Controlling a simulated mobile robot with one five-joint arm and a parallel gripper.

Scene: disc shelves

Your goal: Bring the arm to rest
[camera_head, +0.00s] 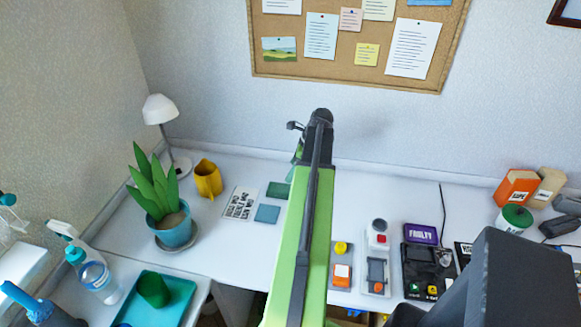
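My green and black arm rises from the bottom middle of the picture toward the back wall, over the white desk (225,262). Its dark far end stands in front of the wall, below the pinboard. A small dark part sticks out to the left there, and a bit of green shows behind the link. My gripper's fingers cannot be made out, as the arm link covers that area. I cannot see whether it is open or shut, or whether it holds anything.
Left of the arm are a potted plant (172,224), a yellow mug (208,179), a lamp (160,110) and a teal tray (185,284) with a green cup (153,289). Right are button panels (341,268), a purple FAULTY box (421,234) and an orange box (516,189). A pinboard (270,55) hangs behind.

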